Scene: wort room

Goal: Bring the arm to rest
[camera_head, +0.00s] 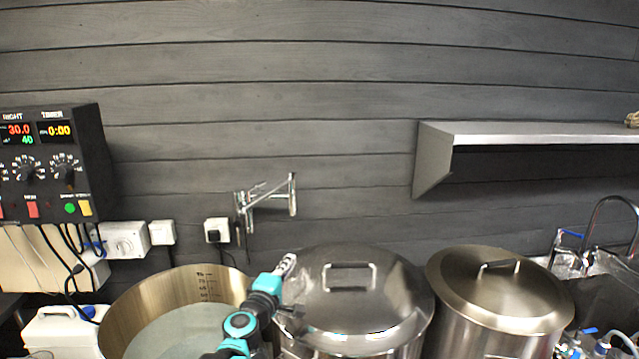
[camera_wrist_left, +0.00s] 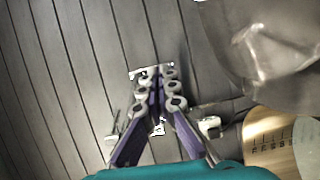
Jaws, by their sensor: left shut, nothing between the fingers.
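My left arm comes up from the bottom of the head view, teal and black. Its gripper (camera_head: 287,264) is raised between the open kettle (camera_head: 125,309) and the nearer lidded pot (camera_head: 375,275). In the left wrist view the gripper's fingers (camera_wrist_left: 166,76) are together and empty, with the plank wall and the folding wall tap behind them. My right gripper is in neither view.
The open kettle holds cloudy liquid. A second lidded pot (camera_head: 530,290) stands to the right. A control box (camera_head: 55,165) hangs at left, a folding tap (camera_head: 268,196) mid-wall, and a metal shelf (camera_head: 530,132) at right. The space before the upper wall is clear.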

